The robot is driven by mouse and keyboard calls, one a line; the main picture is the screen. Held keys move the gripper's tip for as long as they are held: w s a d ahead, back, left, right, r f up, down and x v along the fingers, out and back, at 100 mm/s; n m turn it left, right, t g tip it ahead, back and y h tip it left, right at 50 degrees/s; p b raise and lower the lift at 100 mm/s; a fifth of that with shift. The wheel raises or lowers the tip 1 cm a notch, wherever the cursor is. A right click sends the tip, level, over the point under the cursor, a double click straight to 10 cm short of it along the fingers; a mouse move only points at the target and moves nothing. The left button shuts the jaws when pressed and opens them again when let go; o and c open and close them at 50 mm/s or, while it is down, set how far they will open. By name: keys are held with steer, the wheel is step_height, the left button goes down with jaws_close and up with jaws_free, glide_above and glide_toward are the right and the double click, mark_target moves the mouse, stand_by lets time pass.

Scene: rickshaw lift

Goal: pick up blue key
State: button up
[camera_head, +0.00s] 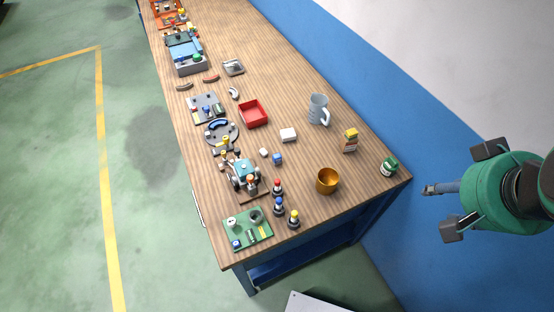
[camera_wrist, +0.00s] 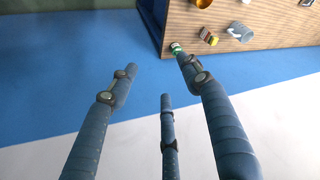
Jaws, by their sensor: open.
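No blue key can be told for certain among the small items. In the head view a small blue block (camera_head: 277,159) lies on the wooden table near a white piece, and a blue curved piece (camera_head: 218,124) sits on a round grey tray (camera_head: 221,140); either is too small to name as a key. My gripper (camera_head: 462,190) is off the table's right corner, apart from everything. In the wrist view its fingers (camera_wrist: 158,72) are spread and empty, with blue floor between them and the table's corner beyond.
The long wooden table (camera_head: 300,88) holds a red bin (camera_head: 253,113), a grey mug (camera_head: 318,109), a gold cup (camera_head: 327,181), a green can (camera_head: 389,166) and a green board (camera_head: 247,229). Several small figures stand near the front. The table's right back strip is mostly clear.

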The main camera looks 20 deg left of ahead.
steer(key=w+a+n+g, duration=0.1)
steer(key=w+a, duration=0.3)
steer(key=w, duration=0.3)
steer(key=w+a+n+g, duration=0.1)
steer(key=w+a+n, duration=0.1)
steer(key=w+a, duration=0.35)
steer(key=n+g+p, duration=0.2)
steer(key=n+g, duration=0.1)
steer(key=n, duration=0.2)
glide_above(277, 155)
step_height(277, 155, down, 30)
steer(key=shift+r, duration=0.15)
steer(key=shift+f, duration=4.3)
